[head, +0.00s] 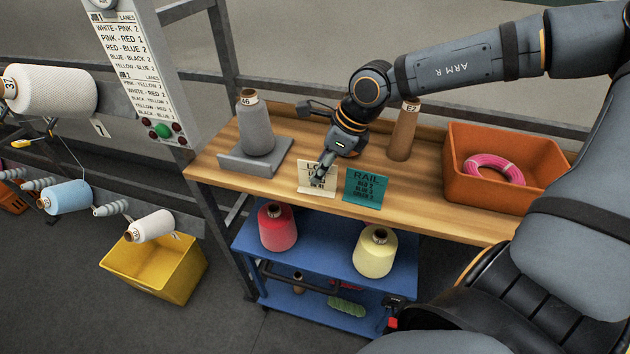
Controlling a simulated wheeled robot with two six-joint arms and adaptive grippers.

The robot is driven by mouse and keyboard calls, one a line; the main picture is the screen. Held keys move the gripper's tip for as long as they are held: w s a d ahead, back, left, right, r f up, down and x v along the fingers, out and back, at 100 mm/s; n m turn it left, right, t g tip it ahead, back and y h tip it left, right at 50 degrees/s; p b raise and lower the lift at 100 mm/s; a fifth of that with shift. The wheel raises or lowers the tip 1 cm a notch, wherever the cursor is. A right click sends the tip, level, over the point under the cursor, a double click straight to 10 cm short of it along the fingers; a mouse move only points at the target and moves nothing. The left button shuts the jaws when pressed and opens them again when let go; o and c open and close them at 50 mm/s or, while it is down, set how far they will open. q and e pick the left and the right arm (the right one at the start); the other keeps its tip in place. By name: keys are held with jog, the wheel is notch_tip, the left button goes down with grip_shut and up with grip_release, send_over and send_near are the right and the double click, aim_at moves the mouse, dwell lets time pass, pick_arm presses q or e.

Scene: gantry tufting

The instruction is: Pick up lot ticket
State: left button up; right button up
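The lot ticket (304,183) is a small cream card with dark print, standing upright near the front edge of the wooden bench. My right arm reaches in from the right, and its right gripper (322,176) points down at the card. The fingers cover part of the card's print. The fingertips look close together at the card, but whether they grip it or are only in front of it cannot be told. My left gripper is not in view.
A teal RAIL card (365,187) stands right beside the ticket. A grey cone (255,128) on a scale, a brown cone (403,133) and an orange bin (489,192) with a pink coil share the bench (430,203). A blue cart (325,258) with yarn cones stands below.

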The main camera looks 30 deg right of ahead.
jog(key=shift+w+a+f, duration=0.3)
jog(key=shift+w+f, duration=0.4)
jog(key=shift+f, duration=0.15)
jog(key=shift+s+d+r, duration=0.1)
jog(key=shift+s+r, duration=0.15)
jog(key=shift+s, duration=0.15)
jog(key=shift+c, duration=1.4)
jog(key=shift+s, duration=0.1)
jog(key=shift+c, duration=1.4)
jog(key=shift+w, duration=0.2)
grip_shut()
